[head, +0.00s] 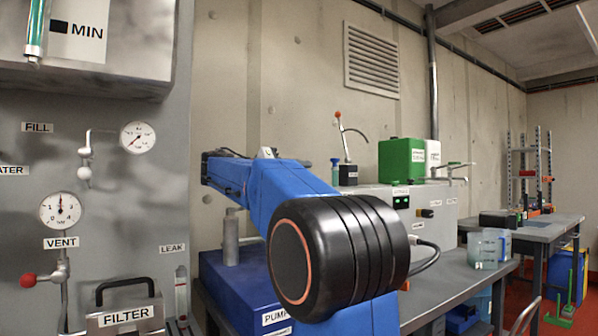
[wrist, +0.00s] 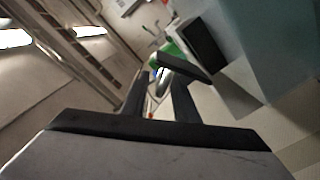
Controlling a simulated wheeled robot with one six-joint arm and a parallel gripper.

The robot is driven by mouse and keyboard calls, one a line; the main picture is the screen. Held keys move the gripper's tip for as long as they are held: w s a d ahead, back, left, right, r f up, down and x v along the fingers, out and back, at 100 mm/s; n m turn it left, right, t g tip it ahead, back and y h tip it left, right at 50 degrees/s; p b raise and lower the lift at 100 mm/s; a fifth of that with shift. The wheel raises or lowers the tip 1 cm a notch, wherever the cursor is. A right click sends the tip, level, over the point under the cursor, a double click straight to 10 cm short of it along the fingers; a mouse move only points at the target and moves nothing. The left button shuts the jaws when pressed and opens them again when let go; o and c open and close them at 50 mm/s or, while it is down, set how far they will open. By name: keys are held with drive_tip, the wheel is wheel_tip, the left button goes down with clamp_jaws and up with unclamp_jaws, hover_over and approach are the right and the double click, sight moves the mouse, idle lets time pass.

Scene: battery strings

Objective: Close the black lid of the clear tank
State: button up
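I cannot make out the clear tank or its black lid for certain in either view. In the wrist view, my gripper (wrist: 161,78) shows as two dark fingers with a gap between them and nothing clearly held. A short dark bar (wrist: 187,67) lies across the view just beyond the fingertips; I cannot tell whether it is touched or what it belongs to. A black rectangular panel (wrist: 207,46) is beyond it. In the head view, my blue arm with its black joint fills the middle, and the fingers cannot be made out.
A clear jug (head: 488,248) stands on the grey bench (head: 460,285) at the right. A green box (head: 401,160) sits on a grey cabinet behind my arm. A filter case (head: 124,318) and gauges on a grey panel (head: 110,210) are at the left. A blue pump box (head: 225,285) is below my arm.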

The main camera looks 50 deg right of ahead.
drive_tip(key=shift+a, duration=0.1)
drive_tip(key=v, duration=1.7)
drive_tip(key=shift+a, duration=0.1)
drive_tip(key=c, duration=0.4)
drive_tip(key=d+r+n, duration=0.1)
drive_tip(key=d, duration=0.2)
drive_tip(key=w+d+r+n, duration=0.1)
drive_tip(key=d, duration=0.2)
drive_tip(key=w+d+n, duration=0.1)
drive_tip(key=d, duration=0.3)
drive_tip(key=shift+w+r, duration=0.15)
drive_tip(key=shift+r, duration=0.25)
clamp_jaws()
drive_tip(key=shift+s+d+f, duration=0.3)
drive_tip(key=shift+s+d, duration=0.55)
drive_tip(key=shift+d, duration=0.4)
drive_tip(key=shift+s+d+f, duration=0.3)
drive_tip(key=shift+s+d, duration=0.55)
drive_tip(key=shift+d, duration=0.45)
drive_tip(key=shift+s+d+f, duration=0.3)
drive_tip(key=shift+s+d, duration=0.55)
drive_tip(key=shift+d, duration=0.4)
